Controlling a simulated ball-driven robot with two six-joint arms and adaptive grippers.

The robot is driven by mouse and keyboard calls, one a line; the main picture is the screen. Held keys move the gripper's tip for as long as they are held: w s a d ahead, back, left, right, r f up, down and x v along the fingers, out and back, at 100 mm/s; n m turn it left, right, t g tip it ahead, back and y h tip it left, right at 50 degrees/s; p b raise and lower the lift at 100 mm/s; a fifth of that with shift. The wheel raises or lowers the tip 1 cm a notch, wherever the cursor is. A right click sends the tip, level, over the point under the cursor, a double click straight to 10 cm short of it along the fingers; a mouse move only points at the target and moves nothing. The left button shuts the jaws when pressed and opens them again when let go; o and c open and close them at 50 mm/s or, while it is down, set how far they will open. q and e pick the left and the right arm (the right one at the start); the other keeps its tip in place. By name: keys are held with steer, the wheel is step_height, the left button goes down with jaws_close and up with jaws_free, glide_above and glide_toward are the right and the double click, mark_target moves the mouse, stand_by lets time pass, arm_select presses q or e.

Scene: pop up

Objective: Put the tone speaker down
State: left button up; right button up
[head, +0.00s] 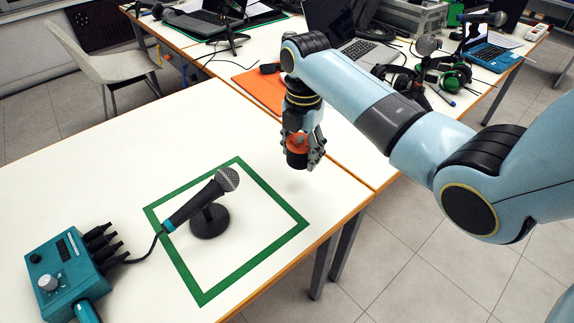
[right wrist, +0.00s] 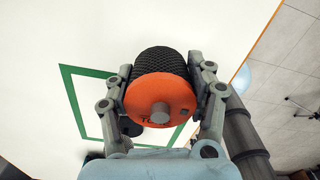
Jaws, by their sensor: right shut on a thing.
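The tone speaker is a small round thing with an orange top and a dark ribbed side. My right gripper (head: 303,150) is shut on the tone speaker (head: 296,142) and holds it above the white table, near its right edge. In the right wrist view the speaker (right wrist: 161,95) sits between the two fingers of the gripper (right wrist: 165,85), its orange face with a grey knob toward the camera. A faint shadow lies on the table below it. My left gripper is not in view.
A green square outline (head: 255,255) is on the white table (head: 120,160), with a microphone on a round stand (head: 210,221) inside it. A teal box (head: 66,272) with cables stands at the left. Behind, another table holds laptops, headphones and an orange mat (head: 258,92).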

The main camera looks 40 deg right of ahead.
mark_target(286, 173)
steer(key=w, duration=0.1)
steer(key=w+a+f, duration=0.1)
steer(key=w+f, duration=0.1)
steer(key=shift+w+a+f+b, duration=0.15)
steer(key=shift+a+b, duration=0.1)
steer(key=shift+b, duration=0.1)
steer(key=shift+f+b, duration=0.35)
steer(key=shift+f, duration=1.6)
steer(key=shift+f, duration=0.1)
steer(key=o, duration=1.3)
steer(key=shift+c, duration=0.2)
step_height(286, 173, up, 12)
steer(key=p, duration=0.1)
steer(key=shift+p, duration=0.4)
